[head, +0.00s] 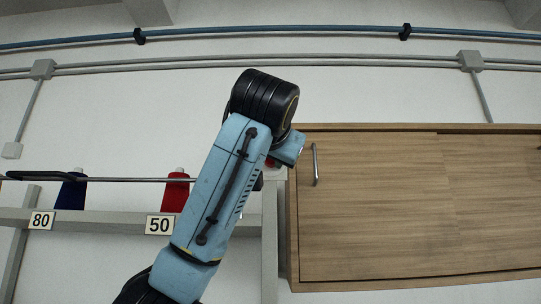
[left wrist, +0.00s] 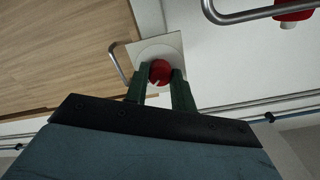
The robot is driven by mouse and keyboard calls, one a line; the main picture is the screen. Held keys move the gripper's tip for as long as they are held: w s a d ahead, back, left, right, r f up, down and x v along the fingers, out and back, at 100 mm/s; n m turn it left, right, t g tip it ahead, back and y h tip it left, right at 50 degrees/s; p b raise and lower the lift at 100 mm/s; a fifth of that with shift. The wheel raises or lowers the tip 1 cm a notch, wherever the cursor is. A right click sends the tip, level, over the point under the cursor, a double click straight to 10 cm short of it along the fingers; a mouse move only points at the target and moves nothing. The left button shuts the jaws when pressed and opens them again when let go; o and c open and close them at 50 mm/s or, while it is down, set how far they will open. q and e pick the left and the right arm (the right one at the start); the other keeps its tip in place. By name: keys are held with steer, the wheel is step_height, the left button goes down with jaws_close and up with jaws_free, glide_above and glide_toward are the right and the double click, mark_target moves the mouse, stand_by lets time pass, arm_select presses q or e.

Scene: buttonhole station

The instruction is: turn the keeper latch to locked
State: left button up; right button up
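The keeper latch appears as a round red knob (left wrist: 160,72) with a pale mark near its lower left edge. It sits on a pale square plate (left wrist: 171,45). My left gripper (left wrist: 161,78) has its two dark green fingers on either side of the knob in the left wrist view. I cannot tell if the fingers press on it. In the head view my left forearm and wrist hide the gripper and nearly all of the latch; only a bit of red (head: 272,162) shows beside the wrist. My right gripper is not in view.
A wooden cabinet door (head: 390,205) with a metal handle (head: 315,165) is right of my wrist.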

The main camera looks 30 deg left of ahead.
arm_select(q)
steer(key=shift+c, duration=0.7)
steer(key=n+b, duration=0.3)
steer(key=n, duration=1.4)
steer(key=shift+n, duration=0.7)
steer(key=o, duration=1)
